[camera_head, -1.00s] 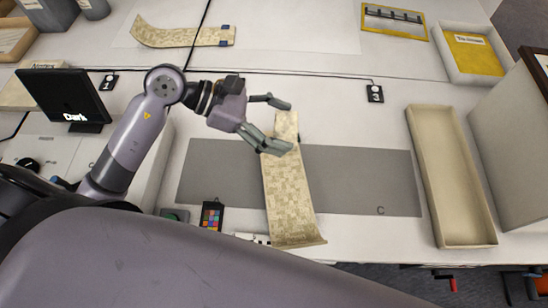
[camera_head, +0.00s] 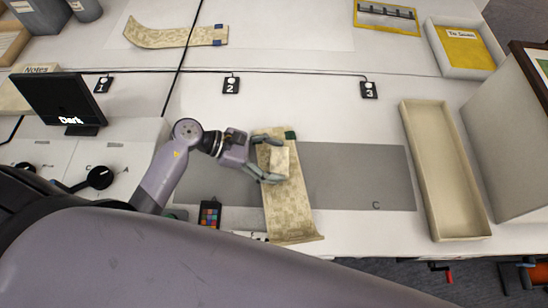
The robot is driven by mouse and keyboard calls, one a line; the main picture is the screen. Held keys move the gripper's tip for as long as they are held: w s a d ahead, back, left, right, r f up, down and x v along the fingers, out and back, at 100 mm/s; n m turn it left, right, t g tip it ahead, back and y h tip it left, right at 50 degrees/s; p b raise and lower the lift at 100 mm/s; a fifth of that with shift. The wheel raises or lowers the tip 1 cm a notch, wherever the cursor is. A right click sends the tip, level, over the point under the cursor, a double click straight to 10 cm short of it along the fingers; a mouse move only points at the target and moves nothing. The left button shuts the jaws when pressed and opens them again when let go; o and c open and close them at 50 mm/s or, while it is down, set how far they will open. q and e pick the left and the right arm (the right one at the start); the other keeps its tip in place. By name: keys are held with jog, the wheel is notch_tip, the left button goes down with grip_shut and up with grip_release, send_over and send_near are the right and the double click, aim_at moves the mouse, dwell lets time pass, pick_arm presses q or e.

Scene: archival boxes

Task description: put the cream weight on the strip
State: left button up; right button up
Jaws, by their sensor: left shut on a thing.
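The strip (camera_head: 287,215) is a long cream, patterned band lying across the grey mat (camera_head: 350,175), its near end curling up. A small dark green block (camera_head: 290,135) sits at its far right corner. My left gripper (camera_head: 272,160) is over the far part of the strip, its fingers shut on a pale block, the cream weight (camera_head: 281,161). The weight appears over the strip; I cannot tell whether it touches it. The gripper hides part of the strip's left edge. My right gripper is not in view.
An empty cream tray (camera_head: 445,175) stands at the right. A colour card (camera_head: 209,214) lies left of the strip's near end. Another strip (camera_head: 165,36) lies at the back. A dark screen (camera_head: 66,98) stands at the left. The mat's right part is clear.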

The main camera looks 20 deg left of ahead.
pick_arm(q)
jog(key=o, duration=1.5)
jog(key=shift+f, duration=0.15)
jog(key=shift+o, duration=0.2)
jog(key=shift+s+a+r, duration=0.15)
jog(key=shift+a+r, duration=0.05)
jog(key=shift+a, duration=0.25)
jog(key=b+v, duration=0.2)
jog(key=v, duration=0.9)
jog(key=shift+r, duration=0.2)
jog(key=shift+d, duration=0.1)
